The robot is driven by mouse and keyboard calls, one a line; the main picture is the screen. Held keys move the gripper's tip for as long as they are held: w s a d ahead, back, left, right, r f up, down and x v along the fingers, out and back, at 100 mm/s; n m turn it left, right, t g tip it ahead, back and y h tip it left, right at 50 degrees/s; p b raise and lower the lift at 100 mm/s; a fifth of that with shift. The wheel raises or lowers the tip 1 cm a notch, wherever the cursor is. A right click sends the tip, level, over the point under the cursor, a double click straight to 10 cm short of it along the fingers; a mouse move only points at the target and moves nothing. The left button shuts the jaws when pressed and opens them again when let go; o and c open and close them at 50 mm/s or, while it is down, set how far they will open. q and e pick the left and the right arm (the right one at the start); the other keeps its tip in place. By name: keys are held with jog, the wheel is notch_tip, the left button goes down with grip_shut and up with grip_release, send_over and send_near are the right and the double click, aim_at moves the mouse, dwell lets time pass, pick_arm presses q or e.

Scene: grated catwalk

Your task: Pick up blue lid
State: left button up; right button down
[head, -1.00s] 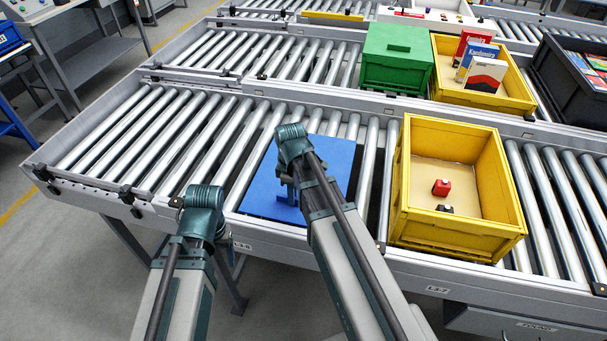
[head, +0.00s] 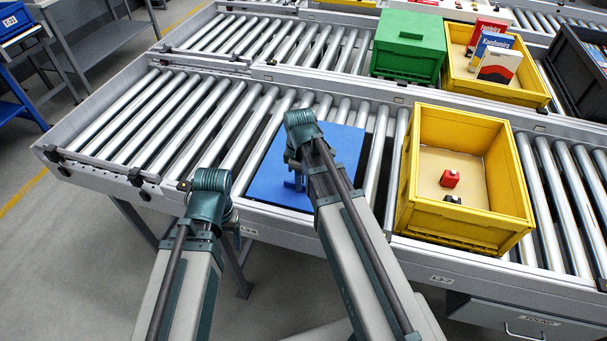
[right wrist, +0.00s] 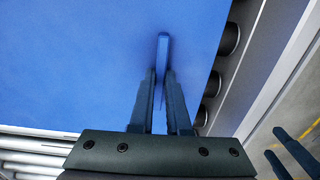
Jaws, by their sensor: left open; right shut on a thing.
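The blue lid (head: 268,188) is a flat square panel on the near conveyor, left of the near yellow crate. It fills much of the right wrist view (right wrist: 75,65), where its thin upright handle (right wrist: 162,55) stands between my fingers. My right gripper (right wrist: 164,75) is shut on that handle. In the head view my right wrist and forearm cover part of the lid. I cannot tell whether the lid is clear of the rollers. My left gripper is at the conveyor's front edge, left of the lid; its two fingers (right wrist: 280,148) show apart and empty in the right wrist view.
The near yellow crate (head: 414,140) holds a red block (head: 449,178) and a dark one. A green crate (head: 409,45), a far yellow crate (head: 535,97) with several boxes and a dark bin stand on the far conveyor. Bare rollers (head: 160,125) lie left of the lid.

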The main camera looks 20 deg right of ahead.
notch_tip(320, 180, up, 10)
jog(key=p, duration=0.9)
jog(key=shift+p, duration=0.4)
jog(key=shift+r, duration=0.1)
notch_tip(320, 180, up, 20)
jog(key=p, duration=2)
jog(key=shift+f, duration=0.2)
